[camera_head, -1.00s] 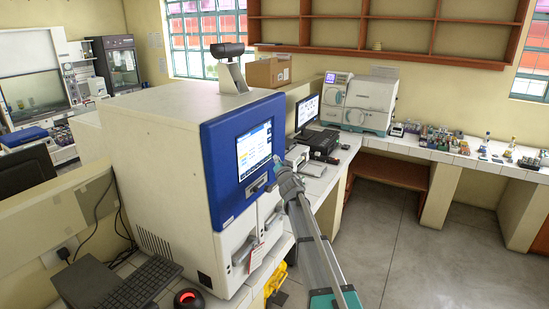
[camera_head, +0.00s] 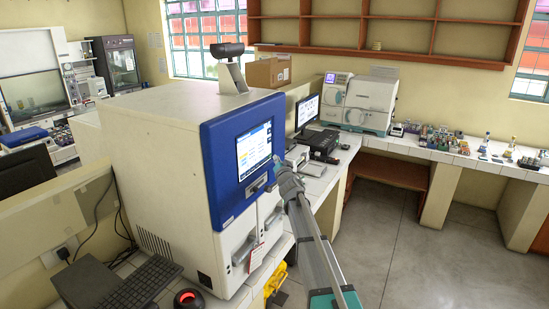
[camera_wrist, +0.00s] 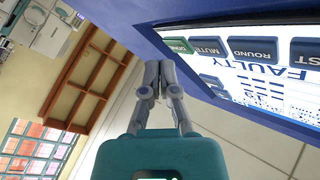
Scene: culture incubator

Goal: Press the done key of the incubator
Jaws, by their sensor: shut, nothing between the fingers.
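The incubator is the large white cabinet (camera_head: 160,170) with a blue front panel (camera_head: 222,185) and a lit touch screen (camera_head: 254,150). In the wrist view the screen (camera_wrist: 285,95) is tilted and cut off at the right. The green done key (camera_wrist: 178,46) is at the left end of a row of keys, at the screen's edge. My gripper (camera_wrist: 158,66) is shut and empty, its fingertips just left of and below that key in the wrist view. In the head view my gripper (camera_head: 277,162) is at the screen's right edge. I cannot tell whether it touches the panel.
The dark mute key (camera_wrist: 209,47) is beside the done key, followed by the round key (camera_wrist: 253,50). A keyboard (camera_head: 130,285) and a red-lit round device (camera_head: 188,298) are at the cabinet's near left. The floor (camera_head: 400,250) to the right is open.

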